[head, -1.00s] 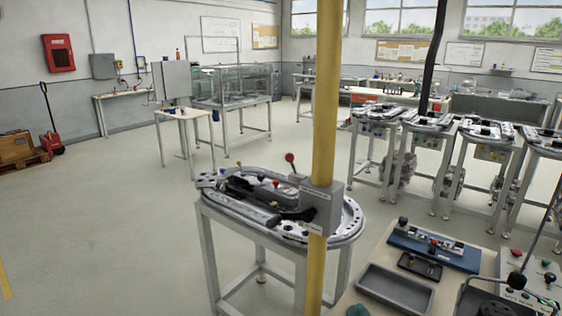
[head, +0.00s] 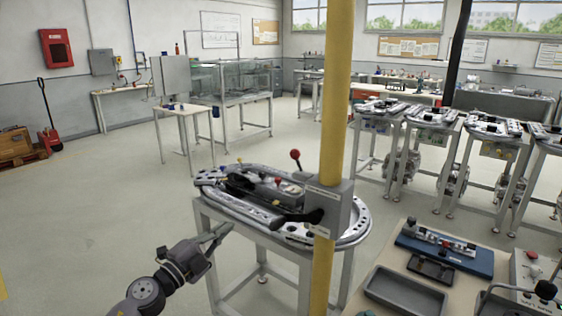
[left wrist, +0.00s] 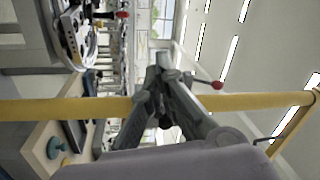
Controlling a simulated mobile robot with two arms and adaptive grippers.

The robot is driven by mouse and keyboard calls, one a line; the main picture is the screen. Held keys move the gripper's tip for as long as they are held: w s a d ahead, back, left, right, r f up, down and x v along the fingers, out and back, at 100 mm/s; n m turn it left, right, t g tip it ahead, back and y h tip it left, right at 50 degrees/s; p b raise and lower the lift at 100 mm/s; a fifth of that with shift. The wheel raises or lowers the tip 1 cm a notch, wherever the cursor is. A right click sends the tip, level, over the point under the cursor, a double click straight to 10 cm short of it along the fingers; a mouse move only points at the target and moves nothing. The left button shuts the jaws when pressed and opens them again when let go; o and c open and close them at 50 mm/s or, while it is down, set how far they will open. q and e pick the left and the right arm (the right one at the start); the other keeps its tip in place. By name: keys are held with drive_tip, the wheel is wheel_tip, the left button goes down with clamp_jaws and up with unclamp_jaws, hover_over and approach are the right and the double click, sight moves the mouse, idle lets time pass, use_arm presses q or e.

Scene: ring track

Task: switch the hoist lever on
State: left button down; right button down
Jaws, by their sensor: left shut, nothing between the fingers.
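A lever with a red ball knob (head: 295,155) rises, leaning left, beside a grey box (head: 335,207) on a yellow post (head: 330,120). I take it for the hoist lever; no readable label confirms this. The red knob (left wrist: 217,86) also shows in the left wrist view, right of the fingers. My left gripper (head: 228,229) is shut and empty, below and left of the box, apart from the lever. Its fingers (left wrist: 164,60) converge in the left wrist view. My right gripper is not in view.
An oval track table (head: 357,228) stands behind the post. A bench with a grey tray (head: 405,293) and a blue fixture (head: 445,257) is at lower right. More track tables line the right.

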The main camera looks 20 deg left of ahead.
sight(291, 154)
use_arm(q)
drive_tip(key=s+d+r+m+h, duration=0.1)
drive_tip(key=d+r+m+h, duration=0.1)
drive_tip(key=r, duration=0.4)
drive_tip(key=s+d+r+m+g+h, duration=0.1)
drive_tip(key=s+d+r+m+h, duration=0.1)
drive_tip(key=r+m, duration=0.3)
wheel_tip(291, 154, up, 2)
drive_tip(key=shift+s+d+r+h, duration=0.1)
drive_tip(key=shift+s+d+h, duration=0.1)
drive_tip(key=shift+d+h, duration=0.6)
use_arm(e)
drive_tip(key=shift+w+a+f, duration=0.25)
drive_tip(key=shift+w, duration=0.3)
use_arm(q)
drive_tip(key=shift+d, duration=0.15)
